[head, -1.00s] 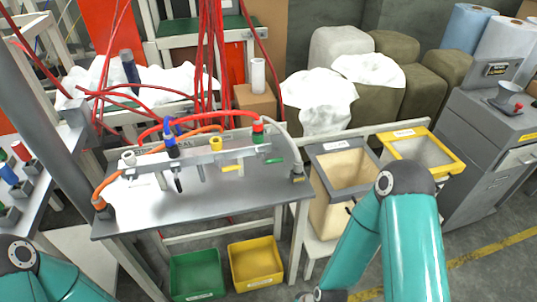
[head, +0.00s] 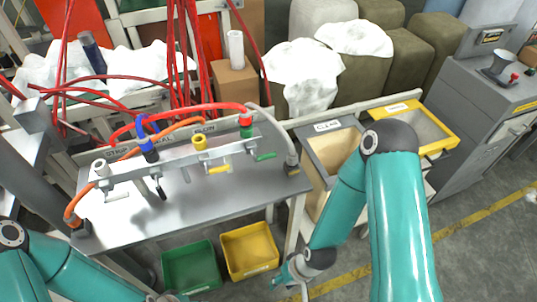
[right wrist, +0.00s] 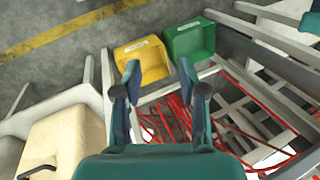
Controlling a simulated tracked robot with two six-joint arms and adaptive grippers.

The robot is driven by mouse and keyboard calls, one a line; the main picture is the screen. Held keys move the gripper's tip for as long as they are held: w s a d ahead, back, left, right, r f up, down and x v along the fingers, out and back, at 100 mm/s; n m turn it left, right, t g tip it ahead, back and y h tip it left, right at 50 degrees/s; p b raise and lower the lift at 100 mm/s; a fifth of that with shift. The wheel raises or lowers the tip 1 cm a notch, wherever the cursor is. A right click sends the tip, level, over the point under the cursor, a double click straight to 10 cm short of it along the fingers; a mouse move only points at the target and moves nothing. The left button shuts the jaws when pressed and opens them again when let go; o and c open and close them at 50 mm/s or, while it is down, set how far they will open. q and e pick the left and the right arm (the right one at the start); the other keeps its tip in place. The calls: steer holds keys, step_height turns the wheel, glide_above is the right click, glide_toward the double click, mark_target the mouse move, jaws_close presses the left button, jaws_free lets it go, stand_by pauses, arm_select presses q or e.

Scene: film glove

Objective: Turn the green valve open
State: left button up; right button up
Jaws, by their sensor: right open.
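The green valve has a green fitting (head: 246,129) on top of the rail, at the right of the manifold bench. Its green lever (head: 265,156) sticks out to the right below it. My right gripper (head: 286,278) is low in front of the bench, below and right of the valve, and touches nothing that I can see. In the right wrist view its two fingers (right wrist: 160,80) are spread and empty. The valve does not show there. My left arm comes in at the lower left, but its gripper is outside the picture.
A yellow valve (head: 200,142) with a yellow lever, a black one (head: 160,188) and a white one (head: 116,196) share the rail (head: 175,163). Red, orange, blue and grey hoses arch over it. A green bin (head: 190,268) and yellow bin (head: 250,250) stand below. Two hoppers stand right.

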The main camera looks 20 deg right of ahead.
steer(key=n, duration=0.3)
steer(key=n+t+h+b, duration=0.3)
steer(key=n+t+b, duration=1.3)
steer(key=b, duration=0.7)
glide_toward(269, 154)
steer(key=shift+n+g, duration=0.5)
steer(key=shift+n, duration=0.2)
steer(key=p+x, duration=0.4)
steer(key=p, duration=1)
steer(key=shift+w+r, duration=0.1)
steer(key=shift+w, duration=0.25)
steer(key=shift+f+x, duration=0.2)
steer(key=shift+x, duration=2.6)
